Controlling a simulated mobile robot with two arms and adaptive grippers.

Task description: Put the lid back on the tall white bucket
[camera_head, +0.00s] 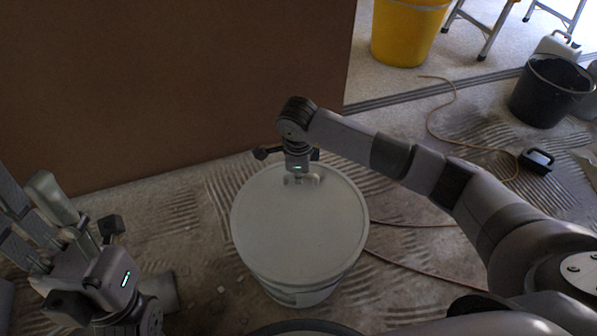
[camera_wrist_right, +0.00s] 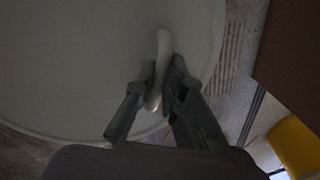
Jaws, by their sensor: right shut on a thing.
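The tall white bucket (camera_head: 305,293) stands on the floor in the middle of the head view. The round pale lid (camera_head: 295,230) covers its top and looks about level; whether it touches the rim all round I cannot tell. My right gripper (camera_head: 303,180) is at the lid's far edge, shut on the lid's handle. In the right wrist view the fingers (camera_wrist_right: 157,92) close around the curved light handle (camera_wrist_right: 163,48), with the lid (camera_wrist_right: 75,60) behind. My left gripper (camera_head: 30,205) is at the left, away from the bucket, empty, with its fingers apart.
A brown board (camera_head: 170,80) stands behind the bucket. A yellow bucket (camera_head: 405,35), a black bucket (camera_head: 548,92) and a small black case (camera_head: 537,160) are at the right. A cable (camera_head: 432,118) runs over the dusty floor. Another round rim (camera_head: 305,328) shows at the bottom edge.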

